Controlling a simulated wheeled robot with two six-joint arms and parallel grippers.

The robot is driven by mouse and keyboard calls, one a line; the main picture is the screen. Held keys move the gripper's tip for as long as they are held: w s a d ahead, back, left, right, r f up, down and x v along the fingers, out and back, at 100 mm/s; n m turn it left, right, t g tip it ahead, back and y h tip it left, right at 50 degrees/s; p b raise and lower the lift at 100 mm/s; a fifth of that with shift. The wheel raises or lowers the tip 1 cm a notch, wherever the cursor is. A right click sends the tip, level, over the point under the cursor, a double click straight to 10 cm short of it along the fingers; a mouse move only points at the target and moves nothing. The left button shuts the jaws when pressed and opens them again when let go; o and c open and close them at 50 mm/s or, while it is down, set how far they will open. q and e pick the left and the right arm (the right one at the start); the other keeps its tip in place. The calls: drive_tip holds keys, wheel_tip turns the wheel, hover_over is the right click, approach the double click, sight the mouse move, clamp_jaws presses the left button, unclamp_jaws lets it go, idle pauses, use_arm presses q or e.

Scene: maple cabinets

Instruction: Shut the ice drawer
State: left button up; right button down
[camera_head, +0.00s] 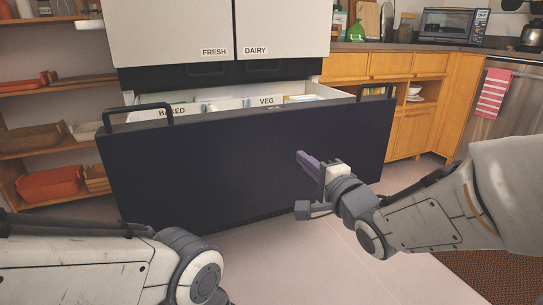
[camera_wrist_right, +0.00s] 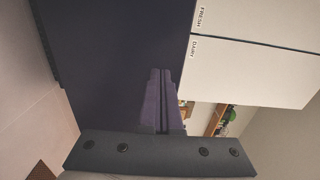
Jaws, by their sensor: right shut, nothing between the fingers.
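The ice drawer (camera_head: 240,165) is a wide dark front with two black handles, pulled out below the white fridge doors. Behind its front, inner bins labelled BAKED and VEG show. My right gripper (camera_head: 305,160) is shut and empty, in front of the right half of the dark front; I cannot tell if it touches. In the right wrist view, the shut purple fingers (camera_wrist_right: 156,90) point toward the dark front (camera_wrist_right: 110,60). My left arm comes in at the lower left of the head view, and its gripper is out of sight.
White fridge doors (camera_head: 280,35) labelled FRESH and DAIRY stand above the drawer. Open shelves (camera_head: 40,85) with trays are at left. Wooden cabinets (camera_head: 410,130) stand at right. A patterned rug (camera_head: 490,275) lies at lower right. Bare floor is in front of the drawer.

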drive_tip(key=p, duration=1.1)
approach(274, 133)
drive_tip(key=b+x, duration=0.1)
drive_tip(key=x, duration=0.2)
drive_tip(key=b+x, duration=0.2)
drive_tip(key=shift+w+a+f, duration=0.2)
drive_tip(key=shift+w, duration=0.1)
drive_tip(key=shift+w+a+r+b, duration=0.15)
drive_tip(key=shift+w+b, duration=0.2)
drive_tip(key=shift+w, duration=0.2)
drive_tip(key=shift+w, duration=0.1)
